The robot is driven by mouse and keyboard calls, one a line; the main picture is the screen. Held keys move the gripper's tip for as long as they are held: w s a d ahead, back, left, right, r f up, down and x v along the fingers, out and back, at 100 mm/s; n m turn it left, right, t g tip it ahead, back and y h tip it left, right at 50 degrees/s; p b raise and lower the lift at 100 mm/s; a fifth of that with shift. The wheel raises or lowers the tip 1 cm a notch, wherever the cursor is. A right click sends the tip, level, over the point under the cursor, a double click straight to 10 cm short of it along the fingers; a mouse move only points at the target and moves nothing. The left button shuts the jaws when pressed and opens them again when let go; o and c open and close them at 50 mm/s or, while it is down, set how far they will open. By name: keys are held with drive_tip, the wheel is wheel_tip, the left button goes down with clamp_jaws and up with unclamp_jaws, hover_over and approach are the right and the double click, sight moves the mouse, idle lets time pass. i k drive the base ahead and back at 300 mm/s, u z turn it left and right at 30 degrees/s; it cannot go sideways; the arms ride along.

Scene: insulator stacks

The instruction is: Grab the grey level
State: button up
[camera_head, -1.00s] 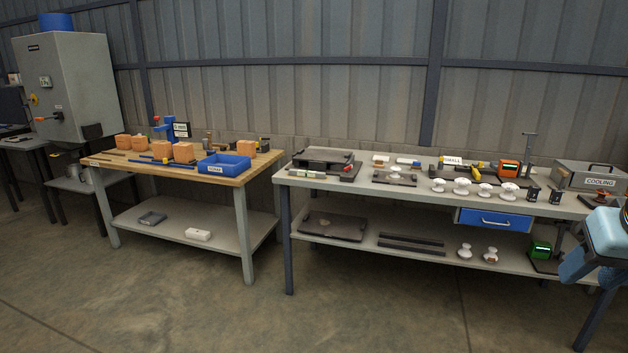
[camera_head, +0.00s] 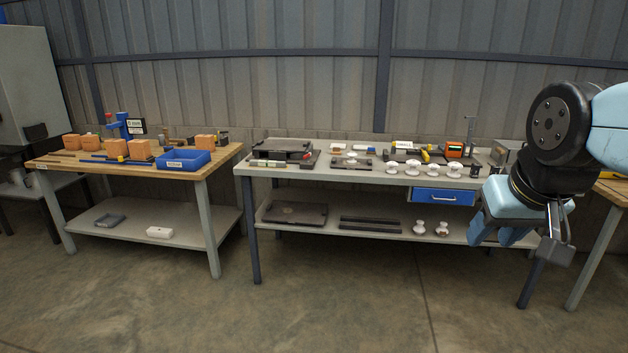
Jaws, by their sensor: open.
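A small, thin grey bar with green and reddish marks (camera_head: 268,164) lies near the front left edge of the grey workbench (camera_head: 350,174). It looks like the grey level, but it is too small to be certain. My gripper (camera_head: 504,238) hangs at the right, in front of the right end of that bench, with its blue fingers pointing down. It is open, shows nothing held, and is far to the right of the bar.
A dark flat fixture (camera_head: 283,150) stands just behind the bar. White insulators (camera_head: 413,168) line the bench front, above a blue drawer (camera_head: 443,196). A wooden bench (camera_head: 205,172) with a blue bin (camera_head: 183,159) stands left. The floor in front is clear.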

sight(254, 163)
drive_tip(key=u, duration=0.5)
drive_tip(key=i, duration=0.9)
drive_tip(key=u, duration=1.1)
drive_tip(key=i, duration=2.65)
drive_tip(key=z, duration=0.45)
drive_tip(key=i, duration=0.4)
drive_tip(key=z, duration=0.25)
